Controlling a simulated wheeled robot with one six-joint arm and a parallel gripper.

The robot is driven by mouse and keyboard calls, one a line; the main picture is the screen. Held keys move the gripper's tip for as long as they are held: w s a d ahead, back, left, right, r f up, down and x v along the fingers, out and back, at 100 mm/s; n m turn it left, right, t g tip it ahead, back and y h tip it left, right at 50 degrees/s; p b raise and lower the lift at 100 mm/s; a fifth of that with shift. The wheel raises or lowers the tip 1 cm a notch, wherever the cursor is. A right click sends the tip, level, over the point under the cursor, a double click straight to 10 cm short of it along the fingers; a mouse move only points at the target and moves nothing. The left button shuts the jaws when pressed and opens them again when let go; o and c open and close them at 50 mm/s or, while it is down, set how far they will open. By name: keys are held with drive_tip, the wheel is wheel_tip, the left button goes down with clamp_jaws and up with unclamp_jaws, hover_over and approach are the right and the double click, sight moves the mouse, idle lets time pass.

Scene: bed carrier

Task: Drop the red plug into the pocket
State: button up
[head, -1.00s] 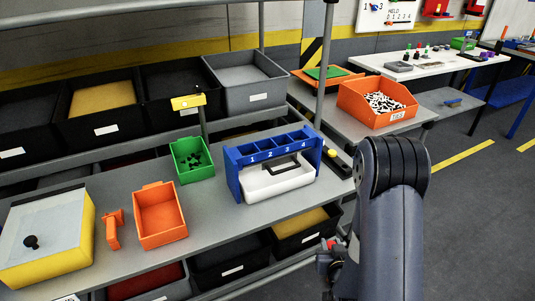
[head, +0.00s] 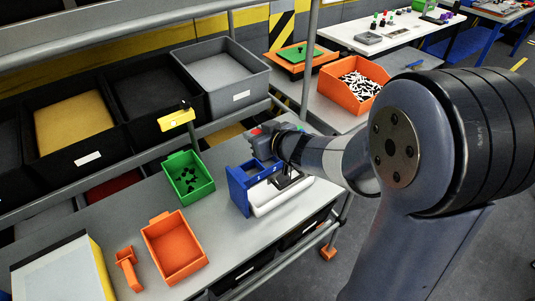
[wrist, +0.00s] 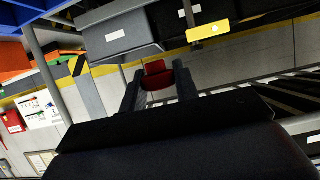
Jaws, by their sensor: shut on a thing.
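My gripper (wrist: 158,85) is shut on the red plug (wrist: 155,66), which sits between the fingertips in the wrist view. In the head view my gripper (head: 263,143) is above the shelf at the back of the blue block, and a bit of the red plug (head: 256,131) shows at its tip. The blue block (head: 238,190) has numbered pockets along its top.
Grey and black bins line the back shelf.

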drive_tip(key=shift+f+b, duration=2.9)
drive_tip(key=shift+b, duration=0.4)
drive_tip(key=o, duration=1)
drive_tip(key=p+v, duration=0.3)
drive_tip(key=v, duration=0.8)
drive_tip(key=shift+w, duration=0.1)
drive_tip(key=shift+f, duration=0.1)
